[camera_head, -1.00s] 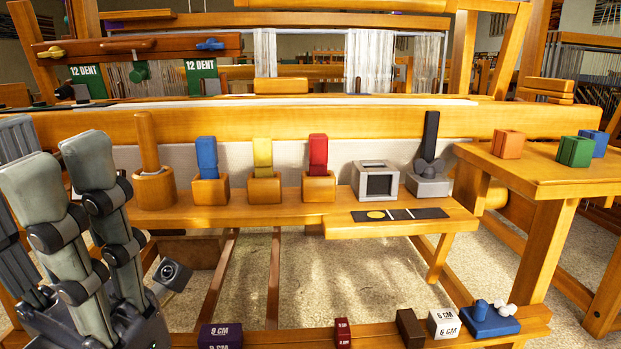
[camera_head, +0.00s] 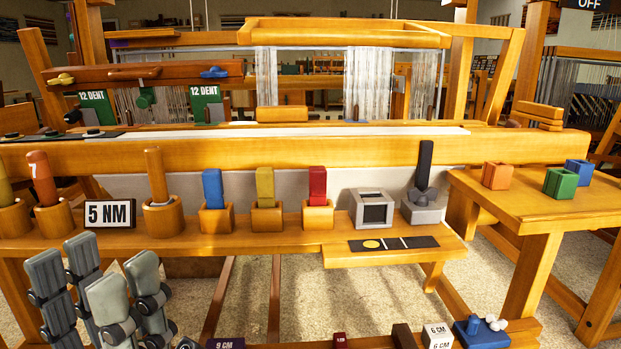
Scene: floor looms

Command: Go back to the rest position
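My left gripper (camera_head: 98,268) is at the lower left of the head view. Its grey fingers point up and stand apart, with nothing held between them. It is in front of the loom's wooden shelf (camera_head: 270,245), below the white 5 NM sign (camera_head: 109,214) and overlapping no holder on the shelf. Its base is cut off by the bottom edge. My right gripper is not in view.
Wooden holders with a red handle (camera_head: 41,180), a blue block (camera_head: 212,187), a yellow block (camera_head: 265,187) and a red block (camera_head: 317,186) line the shelf. A side table (camera_head: 530,205) at right bears small coloured blocks. Labelled blocks lie along the bottom edge.

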